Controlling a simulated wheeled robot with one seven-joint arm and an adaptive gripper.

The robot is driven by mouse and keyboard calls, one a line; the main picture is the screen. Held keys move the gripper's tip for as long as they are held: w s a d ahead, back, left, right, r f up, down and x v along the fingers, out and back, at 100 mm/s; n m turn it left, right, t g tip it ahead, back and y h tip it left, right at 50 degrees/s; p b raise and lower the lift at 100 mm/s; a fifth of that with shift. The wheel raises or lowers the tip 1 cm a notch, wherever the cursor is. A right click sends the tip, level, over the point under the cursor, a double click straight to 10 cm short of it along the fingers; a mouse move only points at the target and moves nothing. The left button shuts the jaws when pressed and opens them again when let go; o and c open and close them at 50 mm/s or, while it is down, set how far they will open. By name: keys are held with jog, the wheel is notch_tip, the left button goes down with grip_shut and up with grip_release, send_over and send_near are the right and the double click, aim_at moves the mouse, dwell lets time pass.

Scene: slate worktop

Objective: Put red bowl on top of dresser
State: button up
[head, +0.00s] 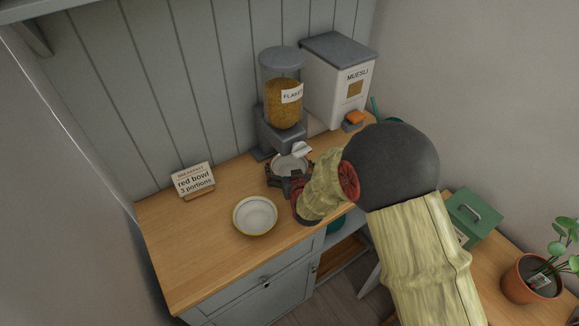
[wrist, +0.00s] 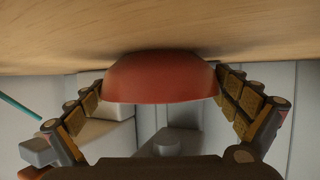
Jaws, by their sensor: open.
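In the wrist view a red bowl (wrist: 160,80) sits between my gripper's two fingers. The picture is upside down there, and the bowl's base meets the wooden top. In the head view a bowl with a pale inside (head: 289,164) is at my gripper (head: 287,184), just below the flakes dispenser (head: 284,100); it is partly hidden by the gripper. My gripper (wrist: 160,100) is open, with a finger on each side of the red bowl; I cannot tell whether they touch it. The dresser (head: 190,235) is grey with a wooden top.
A white bowl with a yellow rim (head: 255,216) stands on the dresser top to the left of my gripper. A card (head: 193,181) reads "red bowl 3 portions". A muesli box (head: 335,85) stands behind right.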

jog(key=p+v, duration=0.2)
jog(key=v, duration=1)
jog(key=shift+r, duration=0.1)
jog(key=s+d+r+m+g+h, duration=0.1)
jog(key=s+d+r+g, duration=0.1)
jog(key=s+d+r, duration=0.35)
jog(key=s+d+r+g, duration=0.2)
jog(key=d+r, duration=0.1)
jog(key=r, duration=0.6)
jog(key=s+d+r+g+h, duration=0.1)
jog(key=s+d+r+g, duration=0.1)
jog(key=s, duration=0.7)
jog(key=s+d+r+m+g, duration=0.1)
jog(key=s+d+r, duration=0.3)
jog(key=s, duration=0.6)
jog(key=d, duration=0.2)
jog(key=shift+s+d+r+g+h, duration=0.2)
jog(key=shift+s+d+g+h, duration=0.15)
jog(key=shift+g+h, duration=0.05)
